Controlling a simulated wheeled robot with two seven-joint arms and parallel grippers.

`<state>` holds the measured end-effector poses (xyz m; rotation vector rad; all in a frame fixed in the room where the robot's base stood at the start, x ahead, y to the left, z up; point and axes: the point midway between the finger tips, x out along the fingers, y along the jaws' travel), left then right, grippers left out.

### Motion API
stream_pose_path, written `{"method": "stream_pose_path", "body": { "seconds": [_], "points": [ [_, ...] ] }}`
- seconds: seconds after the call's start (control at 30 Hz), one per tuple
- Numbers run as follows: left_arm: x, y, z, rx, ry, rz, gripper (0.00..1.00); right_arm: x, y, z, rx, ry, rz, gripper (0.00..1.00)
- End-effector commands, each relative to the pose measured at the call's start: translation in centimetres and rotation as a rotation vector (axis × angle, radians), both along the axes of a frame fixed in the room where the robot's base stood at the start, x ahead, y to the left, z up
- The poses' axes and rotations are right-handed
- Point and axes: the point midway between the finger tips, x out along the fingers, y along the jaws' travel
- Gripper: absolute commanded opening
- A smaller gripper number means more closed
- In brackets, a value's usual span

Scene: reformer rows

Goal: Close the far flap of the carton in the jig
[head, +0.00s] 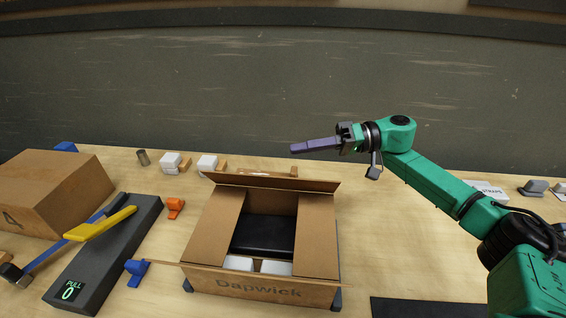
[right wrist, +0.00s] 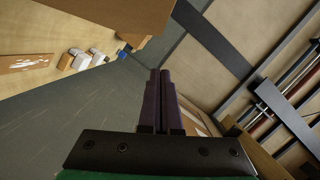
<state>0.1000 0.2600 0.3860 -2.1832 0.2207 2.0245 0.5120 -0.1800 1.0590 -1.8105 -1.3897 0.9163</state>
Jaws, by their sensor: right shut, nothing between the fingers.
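The open carton (head: 262,285), marked Dapwick, sits in the jig, whose dark corner (head: 337,298) shows at the front right. Its far flap (head: 275,181) is open along the back edge. The left side flap (head: 214,226) and right side flap (head: 317,236) lie folded inward, leaving a gap in the middle. A black item (head: 264,235) and white blocks (head: 275,267) show inside. My right gripper (head: 293,149) is shut and empty, above and beyond the far flap, apart from it. Its purple fingers (right wrist: 160,75) lie together in the right wrist view. My left gripper is out of view.
A dark bar with a yellow handle (head: 100,224) and a PULL display lies left of the carton. A closed carton (head: 45,192) stands at far left. Orange (head: 175,207) and blue (head: 137,270) clamps flank the carton's left side. White blocks (head: 208,163) sit behind.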

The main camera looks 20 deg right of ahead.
Motion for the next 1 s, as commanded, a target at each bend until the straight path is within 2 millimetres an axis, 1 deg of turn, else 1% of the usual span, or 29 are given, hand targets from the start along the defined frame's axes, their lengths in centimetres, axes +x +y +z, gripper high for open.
{"method": "stream_pose_path", "body": {
  "seconds": [0.03, 0.1, 0.17, 0.2, 0.33, 0.5, 0.83, 1.0],
  "points": [
    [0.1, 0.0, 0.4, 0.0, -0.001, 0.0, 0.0, 0.2, 1.2, 0.1, 0.003, 0.001, 0.004, 0.0],
    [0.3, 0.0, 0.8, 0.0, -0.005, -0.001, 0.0, 0.4, 2.7, -0.1, 0.002, 0.0, 0.003, 0.0],
    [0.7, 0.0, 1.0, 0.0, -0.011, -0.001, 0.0, 0.7, 4.0, -0.3, 0.003, 0.001, 0.004, 0.0],
    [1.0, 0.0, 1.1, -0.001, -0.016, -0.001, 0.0, 0.2, 4.2, -0.9, -0.001, 0.005, 0.0, 0.0],
    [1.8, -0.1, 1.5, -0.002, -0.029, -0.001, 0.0, -1.6, 4.8, -2.1, -0.002, 0.003, -0.001, 0.0],
    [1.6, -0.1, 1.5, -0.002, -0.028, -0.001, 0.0, -2.4, 5.1, -2.7, 0.0, 0.001, -0.001, 0.0],
    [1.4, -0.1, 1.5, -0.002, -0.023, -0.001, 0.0, -2.3, 5.1, -2.7, -0.001, -0.004, -0.001, 0.0],
    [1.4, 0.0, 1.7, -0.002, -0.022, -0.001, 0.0, -1.8, 5.2, -2.7, -0.021, -0.049, -0.002, 0.0]
  ]
}}
